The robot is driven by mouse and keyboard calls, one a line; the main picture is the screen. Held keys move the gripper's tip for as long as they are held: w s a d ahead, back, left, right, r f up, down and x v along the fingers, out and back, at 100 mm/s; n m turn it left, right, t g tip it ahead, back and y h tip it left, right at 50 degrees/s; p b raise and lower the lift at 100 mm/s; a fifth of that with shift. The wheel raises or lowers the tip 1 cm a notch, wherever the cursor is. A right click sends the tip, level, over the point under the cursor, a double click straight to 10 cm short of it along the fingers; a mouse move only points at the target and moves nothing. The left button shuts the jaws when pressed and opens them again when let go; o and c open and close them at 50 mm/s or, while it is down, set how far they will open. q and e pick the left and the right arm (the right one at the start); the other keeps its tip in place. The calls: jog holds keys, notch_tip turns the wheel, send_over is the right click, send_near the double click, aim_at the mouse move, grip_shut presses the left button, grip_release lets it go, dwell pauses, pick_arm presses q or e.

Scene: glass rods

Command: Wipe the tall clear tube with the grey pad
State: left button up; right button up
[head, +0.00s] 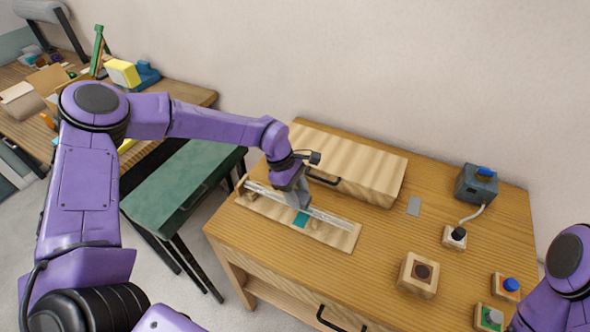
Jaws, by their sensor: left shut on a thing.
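A long clear tube (331,218) lies along a low wooden board (342,239) at the left of the table, with a small upright wooden support at its left end. My left gripper (301,204) reaches down over the middle of the tube and is shut on it; the fingertips partly hide the contact. A teal patch (301,220) shows on the board just below the fingers. My right gripper is out of view; only part of that arm shows at lower right.
A wooden case (362,163) with a dark handle stands behind the tube. A grey-blue box (477,184) with a blue top, a wooden block (418,275) and several button boxes stand at the right. The table between them is clear.

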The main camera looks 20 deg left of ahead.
pick_arm(q)
jog(key=shift+a, duration=0.5)
notch_tip(320, 180, up, 2)
jog(key=shift+r+p, duration=0.25)
jog(key=shift+p, duration=0.45)
notch_tip(320, 180, up, 2)
jog(key=shift+d+r+p, duration=0.1)
jog(key=shift+r+p, duration=0.1)
jog(key=shift+p, duration=0.6)
jog(key=shift+r+p, duration=0.85)
jog(key=shift+r, duration=0.75)
jog(key=shift+f, duration=0.1)
